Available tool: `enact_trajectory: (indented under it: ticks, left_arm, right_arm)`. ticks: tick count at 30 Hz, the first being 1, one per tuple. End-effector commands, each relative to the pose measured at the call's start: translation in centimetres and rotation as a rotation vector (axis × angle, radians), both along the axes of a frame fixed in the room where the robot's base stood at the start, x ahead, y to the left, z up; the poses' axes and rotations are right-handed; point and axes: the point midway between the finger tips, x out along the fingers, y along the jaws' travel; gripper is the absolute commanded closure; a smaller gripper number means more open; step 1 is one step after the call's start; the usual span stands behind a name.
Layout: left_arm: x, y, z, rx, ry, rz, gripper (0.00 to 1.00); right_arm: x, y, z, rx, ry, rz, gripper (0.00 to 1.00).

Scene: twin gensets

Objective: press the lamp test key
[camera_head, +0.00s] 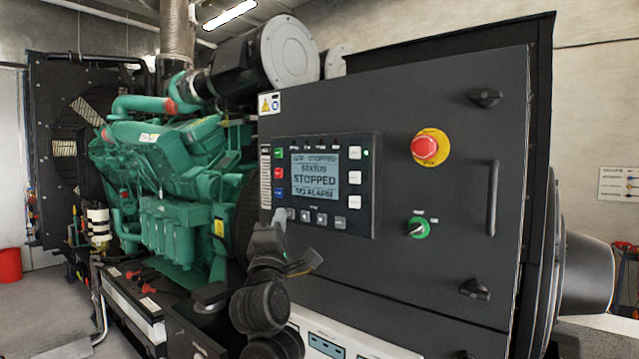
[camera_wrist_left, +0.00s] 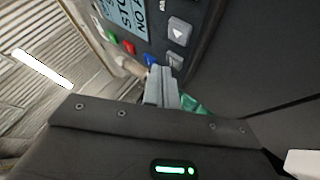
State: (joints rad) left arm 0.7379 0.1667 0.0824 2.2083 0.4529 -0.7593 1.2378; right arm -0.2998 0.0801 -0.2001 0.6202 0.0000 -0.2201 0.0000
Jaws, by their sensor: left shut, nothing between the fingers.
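The control panel (camera_head: 366,185) has a lit screen (camera_head: 315,175) reading STOPPED and NO ALARM. Grey keys (camera_head: 321,219) run below the screen; more sit at its right, and coloured keys (camera_head: 279,173) at its left. Labels are too small to tell which is the lamp test key. My left gripper (camera_head: 280,216) is shut and empty, its fingertips at the panel's lower left, close to the leftmost bottom key. In the left wrist view the closed fingers (camera_wrist_left: 161,76) point at the lower keys (camera_wrist_left: 179,31); I cannot tell whether they touch. My right gripper is out of view.
The black cabinet door carries a red emergency stop (camera_head: 425,148) on yellow, a green selector switch (camera_head: 417,228), a long handle (camera_head: 491,198) and two latches. A green engine (camera_head: 175,170) stands left. A red bucket (camera_head: 10,264) is on the floor far left.

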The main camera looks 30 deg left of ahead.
Motion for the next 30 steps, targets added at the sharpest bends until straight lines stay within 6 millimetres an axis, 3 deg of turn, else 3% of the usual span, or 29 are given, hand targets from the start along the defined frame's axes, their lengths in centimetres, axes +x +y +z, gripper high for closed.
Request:
enact_trajectory:
  ticks: [30]
  left_arm:
    - [0.77,-0.08,0.02,0.000,0.000,0.000,1.00]
  right_arm:
    - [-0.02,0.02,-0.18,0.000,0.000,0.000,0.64]
